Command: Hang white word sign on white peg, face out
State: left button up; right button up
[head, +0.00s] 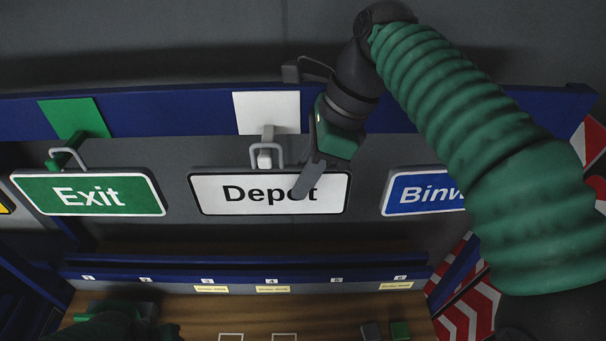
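The white word sign (225,203) reads "Depot", face out and upright. Its grey wire loop (281,153) is at the white peg (265,159) and appears to hang around it. The peg juts out below a white square (267,113) on the blue rail. My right gripper (304,184) is just right of the peg, with a grey finger across the sign's front over the word's end. I cannot tell whether it touches the sign; its other finger is not clear. My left gripper (155,325) is low at the bottom left, dark and partly cut off.
A green "Exit" sign (88,193) hangs left on a green peg (55,162). A blue sign (425,192) at right is partly covered by my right arm. Below are a numbered blue ledge (240,275) and a wooden bench (200,305). Striped boards (468,310) stand at right.

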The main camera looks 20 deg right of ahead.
jog(key=o, duration=0.4)
jog(key=shift+d+r, duration=0.1)
jog(key=shift+r, duration=0.1)
jog(key=v, duration=0.8)
jog(key=shift+w+r+p, duration=0.1)
jog(key=shift+r+p, duration=0.05)
jog(key=shift+p, duration=0.25)
jog(key=p+v, duration=0.5)
jog(key=v, duration=0.3)
jog(key=shift+d, duration=0.25)
jog(key=shift+a, duration=0.1)
